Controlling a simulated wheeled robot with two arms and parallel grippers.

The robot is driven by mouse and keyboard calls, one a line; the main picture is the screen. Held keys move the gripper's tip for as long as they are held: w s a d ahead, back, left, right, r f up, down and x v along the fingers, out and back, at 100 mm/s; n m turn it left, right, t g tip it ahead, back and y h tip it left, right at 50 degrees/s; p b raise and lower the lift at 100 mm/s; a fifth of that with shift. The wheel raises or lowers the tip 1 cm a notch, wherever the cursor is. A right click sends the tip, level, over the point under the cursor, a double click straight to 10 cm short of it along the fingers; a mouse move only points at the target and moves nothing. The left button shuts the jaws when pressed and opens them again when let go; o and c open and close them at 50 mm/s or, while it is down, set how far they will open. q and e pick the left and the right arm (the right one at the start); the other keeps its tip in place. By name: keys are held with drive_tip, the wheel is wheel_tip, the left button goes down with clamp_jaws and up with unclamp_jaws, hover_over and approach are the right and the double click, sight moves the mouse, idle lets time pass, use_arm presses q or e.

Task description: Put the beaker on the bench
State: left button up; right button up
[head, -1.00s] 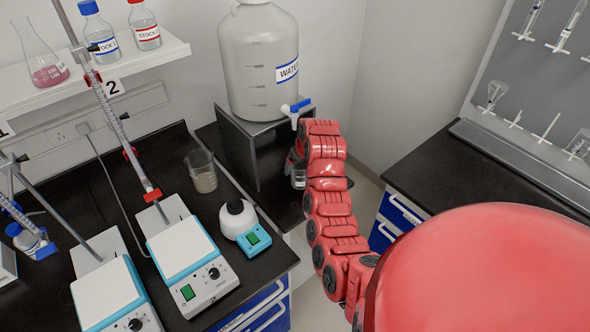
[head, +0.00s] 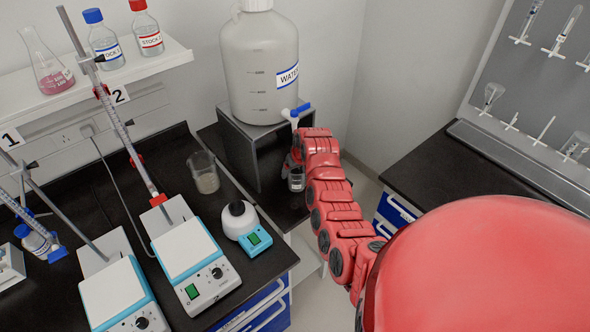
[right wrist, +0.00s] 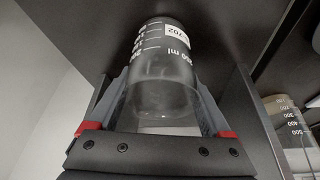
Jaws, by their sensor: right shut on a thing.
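A clear glass beaker with white graduation marks and a white label (right wrist: 165,65) fills the middle of the right wrist view. My right gripper (right wrist: 160,105) is shut on it, with one finger on each side. In the head view the held beaker (head: 296,182) shows small and partly covered by my red arm, in front of the dark stand and below the water tap. The black bench (head: 168,150) is to its left. My left gripper is not in view.
A dark stand (head: 262,160) carries the large water jug (head: 262,65) with a blue tap (head: 297,112). Another beaker (head: 204,175) stands on the bench by the white and black device (head: 240,222) and hotplate stirrers (head: 190,255). A second bench (head: 430,175) is at right.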

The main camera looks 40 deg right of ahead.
drive_tip(key=shift+f, duration=0.2)
drive_tip(key=o, duration=1.2)
drive_tip(key=shift+r, duration=0.1)
